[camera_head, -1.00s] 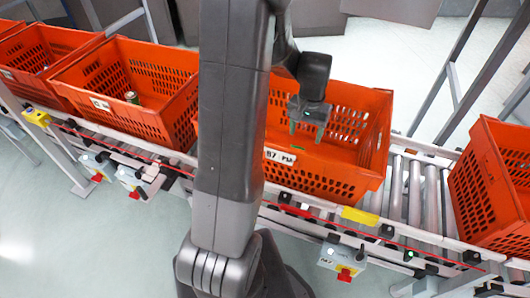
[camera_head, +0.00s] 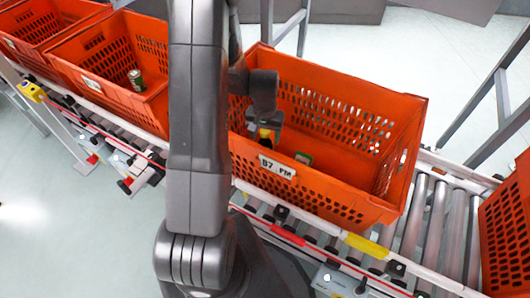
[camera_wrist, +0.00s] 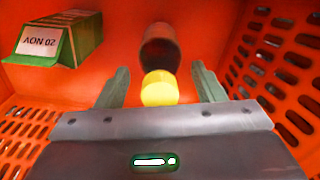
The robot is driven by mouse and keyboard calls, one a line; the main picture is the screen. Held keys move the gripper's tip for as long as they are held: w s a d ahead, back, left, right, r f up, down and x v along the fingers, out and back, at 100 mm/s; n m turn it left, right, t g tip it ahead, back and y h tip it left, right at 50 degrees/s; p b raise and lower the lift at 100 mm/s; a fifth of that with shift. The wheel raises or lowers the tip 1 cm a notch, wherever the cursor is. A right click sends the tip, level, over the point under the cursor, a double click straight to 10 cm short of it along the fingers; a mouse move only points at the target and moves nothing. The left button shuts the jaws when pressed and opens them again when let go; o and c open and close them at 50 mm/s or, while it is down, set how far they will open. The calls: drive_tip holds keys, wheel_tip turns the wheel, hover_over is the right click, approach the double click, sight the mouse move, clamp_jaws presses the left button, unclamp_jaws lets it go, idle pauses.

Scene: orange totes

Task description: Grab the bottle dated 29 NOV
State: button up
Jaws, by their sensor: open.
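A dark bottle with a yellow cap (camera_wrist: 159,88) is inside an orange tote, lying or standing I cannot tell. Its cap lies between the fingers of my gripper (camera_wrist: 161,74), with gaps on both sides. No date shows on the bottle. In the head view, my gripper (camera_head: 268,126) is inside the tote (camera_head: 350,205) near its front left, and the yellow cap (camera_head: 264,135) shows by the fingers. A green box (camera_wrist: 75,38) with a white label lies left of the bottle in the wrist view; its upside-down print looks like 20 NOV. It also shows in the head view (camera_head: 303,158).
The tote's front wall carries a white label reading B7 PM (camera_head: 277,167). Its perforated walls stand close around my gripper. Another tote (camera_head: 85,50) at left holds a green can (camera_head: 137,80). A further tote (camera_head: 510,235) is at right, beyond bare rollers (camera_head: 435,225).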

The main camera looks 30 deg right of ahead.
drive_tip(key=shift+f, duration=0.1)
clamp_jaws()
idle(0.4)
